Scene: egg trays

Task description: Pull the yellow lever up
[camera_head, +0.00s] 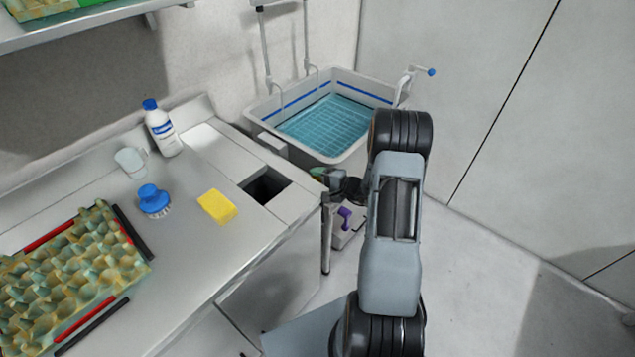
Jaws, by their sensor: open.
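I see no yellow lever in this view. A lever with a blue knob (431,72) stands at the right rim of the water basin (268,143). A small purple handle (345,216) shows low down, left of my arm. My gripper (328,180) is open and small in the picture, beside the right end of the counter and in front of the basin. My own arm partly hides the gripper's wrist and the floor behind it. I cannot make out anything between the fingers.
The counter (205,265) holds a yellow sponge (217,206), a blue brush (154,200), a white bottle (162,128), a clear cup (131,162) and an egg tray (103,222). A square opening (266,187) lies at its right end. The floor (490,290) at right is clear.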

